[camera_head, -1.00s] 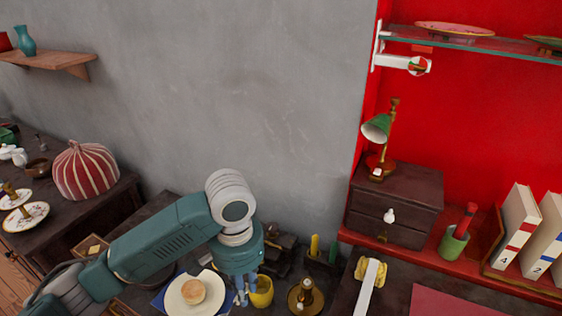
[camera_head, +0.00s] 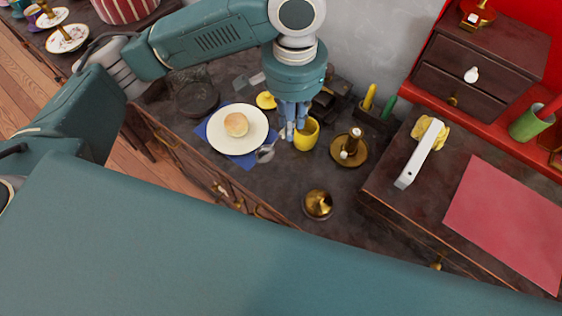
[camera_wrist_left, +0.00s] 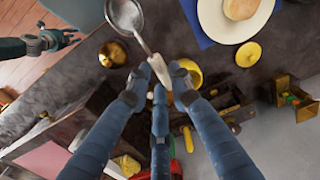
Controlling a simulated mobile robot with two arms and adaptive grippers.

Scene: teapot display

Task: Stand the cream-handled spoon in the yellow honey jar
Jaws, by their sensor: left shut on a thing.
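My left gripper (camera_head: 290,130) points down just left of the yellow honey jar (camera_head: 306,134). In the left wrist view, its blue fingers (camera_wrist_left: 154,90) are shut on the cream handle of the spoon (camera_wrist_left: 158,68). The spoon's round metal bowl (camera_head: 265,153) sticks out toward the plate, outside the jar. I cannot tell whether the bowl touches the table. The jar is open and upright, and a finger partly hides it in the left wrist view (camera_wrist_left: 194,72). My right gripper (camera_wrist_left: 54,40) shows small at the left of the left wrist view; its opening is unclear.
A white plate (camera_head: 218,142) with a bun (camera_head: 236,125) lies on a blue napkin (camera_head: 247,160). A yellow lid (camera_head: 266,100) lies behind it. A brass candlestick-like piece (camera_head: 350,148) stands right of the jar, and a brass dome (camera_head: 318,204) nearer. Bare tabletop lies between them.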

